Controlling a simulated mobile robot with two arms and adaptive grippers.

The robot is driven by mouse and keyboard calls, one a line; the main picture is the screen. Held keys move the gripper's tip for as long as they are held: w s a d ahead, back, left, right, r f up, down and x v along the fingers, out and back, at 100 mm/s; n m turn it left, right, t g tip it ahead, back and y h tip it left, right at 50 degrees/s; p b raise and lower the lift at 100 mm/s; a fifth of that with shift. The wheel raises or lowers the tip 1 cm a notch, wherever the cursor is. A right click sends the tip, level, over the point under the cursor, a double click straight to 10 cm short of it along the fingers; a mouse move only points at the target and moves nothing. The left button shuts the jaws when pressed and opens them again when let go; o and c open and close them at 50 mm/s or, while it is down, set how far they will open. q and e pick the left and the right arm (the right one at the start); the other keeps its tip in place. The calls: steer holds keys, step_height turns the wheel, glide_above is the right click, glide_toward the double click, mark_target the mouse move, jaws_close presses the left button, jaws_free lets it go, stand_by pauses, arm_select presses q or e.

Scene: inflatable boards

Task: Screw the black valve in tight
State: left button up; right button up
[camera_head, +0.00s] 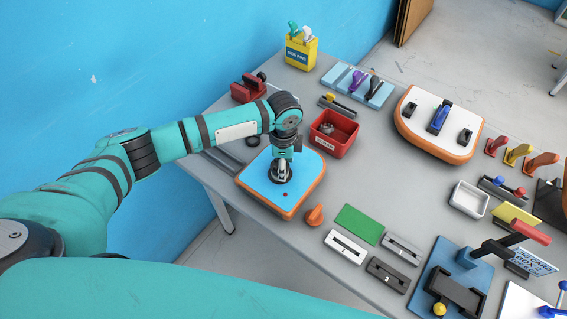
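A small inflatable board (303,184) with a blue top and orange rim lies near the table's left edge. My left gripper (281,172) points straight down onto the middle of its blue top. A dark round part, which looks like the black valve (272,178), shows around the fingertips at the board's surface. The gripper hides most of it, so I cannot tell how it is seated or whether the fingers are closed on it. A small red dot shows on the blue top near the front. My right gripper is not in view.
A red bin (345,143) stands close behind the board on the right. An orange piece (315,215) lies just in front of it. A larger white-topped board (410,103) lies farther right. A green pad (360,224) and several fixtures crowd the table's right side.

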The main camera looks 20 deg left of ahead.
arm_select(q)
steer(key=shift+f, duration=0.45)
steer(key=o, duration=1.2)
steer(key=shift+r, duration=0.1)
step_height(320, 180, up, 12)
steer(key=shift+f, duration=0.1)
